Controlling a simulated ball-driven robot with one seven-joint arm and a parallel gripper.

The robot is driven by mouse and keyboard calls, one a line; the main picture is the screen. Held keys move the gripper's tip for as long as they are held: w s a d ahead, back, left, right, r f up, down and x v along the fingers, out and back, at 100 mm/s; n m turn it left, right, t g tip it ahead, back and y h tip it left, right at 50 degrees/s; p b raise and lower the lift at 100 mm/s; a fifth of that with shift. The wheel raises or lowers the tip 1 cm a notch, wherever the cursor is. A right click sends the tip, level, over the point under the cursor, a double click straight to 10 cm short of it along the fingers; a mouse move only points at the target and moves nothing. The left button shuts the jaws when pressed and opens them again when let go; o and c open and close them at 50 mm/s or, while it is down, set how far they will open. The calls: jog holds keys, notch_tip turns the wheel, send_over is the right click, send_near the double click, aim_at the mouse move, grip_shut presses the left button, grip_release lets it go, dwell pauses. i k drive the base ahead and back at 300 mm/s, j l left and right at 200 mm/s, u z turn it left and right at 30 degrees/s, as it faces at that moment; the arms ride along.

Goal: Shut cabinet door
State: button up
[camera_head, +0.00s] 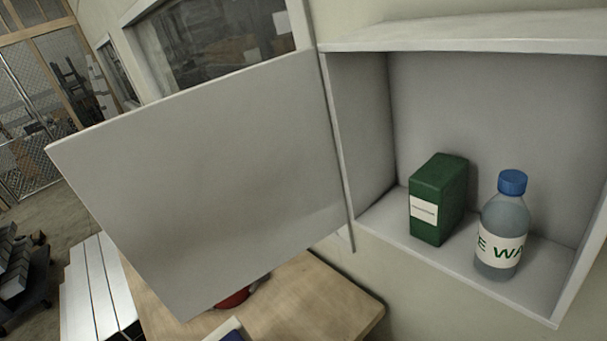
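The cabinet door (205,180) is a flat, pale grey panel. It stands wide open, hinged along the left side of the cabinet and swung out to the left. The white wall cabinet (455,40) is at the right, with its inside in plain sight. Inside, a green box (437,200) and a clear bottle (502,228) with a blue cap stand upright side by side on the cabinet floor, both apart from the door. My gripper is not in view, so its state and its contact with the door do not show.
A wooden table (325,300) stands below the door, with a red object (233,300) on it, partly hidden by the door. A window (220,45) is behind the door. White slatted panels (95,290) are at lower left. The space in front of the cabinet opening looks clear.

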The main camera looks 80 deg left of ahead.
aim_at(206, 190)
jog(key=k+l, duration=0.1)
jog(key=k, duration=1)
jog(key=k+j, duration=0.4)
jog(key=j, duration=0.2)
jog(key=k+j+z, duration=0.1)
jog(key=k+j, duration=0.25)
jog(key=j, duration=0.95)
jog(key=i+j, duration=0.1)
jog(key=j, duration=0.7)
jog(key=u, duration=0.2)
